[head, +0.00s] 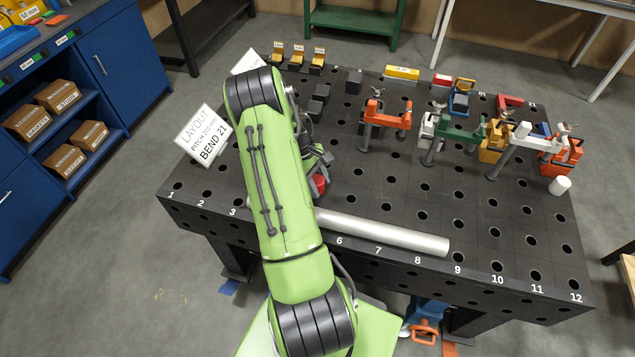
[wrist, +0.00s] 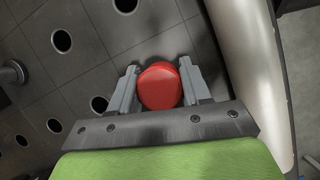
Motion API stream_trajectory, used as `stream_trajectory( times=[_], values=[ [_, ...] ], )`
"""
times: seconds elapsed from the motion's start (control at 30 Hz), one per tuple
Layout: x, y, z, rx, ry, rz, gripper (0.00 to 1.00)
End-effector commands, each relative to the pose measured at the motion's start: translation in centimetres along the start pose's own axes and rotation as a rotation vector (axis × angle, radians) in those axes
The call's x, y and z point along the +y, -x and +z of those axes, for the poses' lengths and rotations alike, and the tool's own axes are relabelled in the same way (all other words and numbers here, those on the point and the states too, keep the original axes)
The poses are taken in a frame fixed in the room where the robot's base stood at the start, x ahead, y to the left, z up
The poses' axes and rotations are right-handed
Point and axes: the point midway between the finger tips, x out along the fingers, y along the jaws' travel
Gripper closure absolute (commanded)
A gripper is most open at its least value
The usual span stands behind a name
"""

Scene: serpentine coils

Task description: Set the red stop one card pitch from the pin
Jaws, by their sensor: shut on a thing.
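The red stop (wrist: 159,86) sits between the two grey fingers of my gripper (wrist: 160,80) in the wrist view, with a finger on each side. My gripper is shut on it. In the head view the red stop (head: 318,184) shows just right of my green arm, behind the silver tube. The layout card (head: 205,137) stands at the table's left edge and reads pitch 200 mm, bend 21. A dark grey round post (wrist: 13,73), possibly the pin, stands at the left edge of the wrist view. My arm hides that part of the table in the head view.
The silver tube (head: 390,234) lies along the front of the perforated black table (head: 440,265), close beside the stop. It also shows in the wrist view (wrist: 243,55). Several clamps (head: 387,118) stand at the back and right. The table's middle is mostly clear.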

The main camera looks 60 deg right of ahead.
Motion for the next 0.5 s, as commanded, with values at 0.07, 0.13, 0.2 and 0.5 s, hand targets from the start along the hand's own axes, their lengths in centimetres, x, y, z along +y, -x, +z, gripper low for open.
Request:
stream_trajectory(
  times=[0.07, 0.13, 0.2, 0.5],
  values=[
    [-0.12, -0.19, -0.04, -0.001, 0.005, -0.003, 1.0],
    [-0.14, -0.2, -0.04, -0.001, 0.005, -0.004, 0.47],
    [-0.13, -0.19, -0.03, -0.001, 0.005, -0.004, 0.36],
    [-0.14, -0.18, -0.04, -0.001, 0.005, -0.004, 0.23]
  ],
)
